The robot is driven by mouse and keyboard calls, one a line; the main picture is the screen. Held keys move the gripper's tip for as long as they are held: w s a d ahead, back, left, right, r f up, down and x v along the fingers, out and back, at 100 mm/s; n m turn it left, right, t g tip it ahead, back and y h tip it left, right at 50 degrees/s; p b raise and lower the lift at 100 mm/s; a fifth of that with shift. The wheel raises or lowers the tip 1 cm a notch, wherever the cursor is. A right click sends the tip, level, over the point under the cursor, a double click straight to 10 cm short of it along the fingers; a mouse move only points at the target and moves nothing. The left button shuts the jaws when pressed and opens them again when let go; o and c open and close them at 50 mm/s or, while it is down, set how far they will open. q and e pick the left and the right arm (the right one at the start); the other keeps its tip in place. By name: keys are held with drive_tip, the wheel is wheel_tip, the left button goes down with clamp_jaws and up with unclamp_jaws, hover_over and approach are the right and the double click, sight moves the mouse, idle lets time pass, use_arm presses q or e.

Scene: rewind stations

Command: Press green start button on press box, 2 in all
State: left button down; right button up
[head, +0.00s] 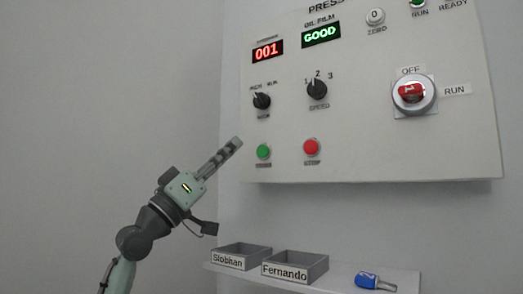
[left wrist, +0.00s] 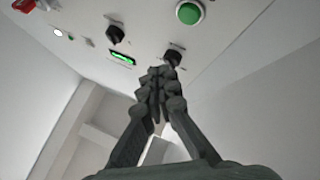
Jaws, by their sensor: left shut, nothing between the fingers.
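The press box (head: 370,130) is a pale panel on the wall in the head view. Its round green start button (head: 263,151) sits at the lower left, beside a red stop button (head: 311,147). A red display (head: 267,51) reads 001. My left gripper (head: 236,143) is shut and empty, its tips to the left of the green button and apart from it in the picture. In the left wrist view the closed fingers (left wrist: 160,76) point towards the panel, and the green button (left wrist: 189,12) shows above them. My right gripper is in neither view.
The panel also bears two black knobs, a green GOOD display (head: 321,36) and a red rotary switch (head: 412,92). Below, a shelf holds a tray labelled Slobitan (head: 240,256), a tray labelled Fernando (head: 295,266) and a blue padlock-like item (head: 368,280).

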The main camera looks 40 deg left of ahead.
sight(262, 151)
use_arm(q)
drive_tip(key=w, duration=0.6)
drive_tip(key=shift+w+a, duration=0.3)
drive_tip(key=shift+a, duration=0.05)
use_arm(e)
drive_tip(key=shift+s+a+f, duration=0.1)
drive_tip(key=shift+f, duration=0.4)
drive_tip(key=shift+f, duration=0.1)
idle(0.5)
use_arm(q)
drive_tip(key=shift+w, duration=0.4)
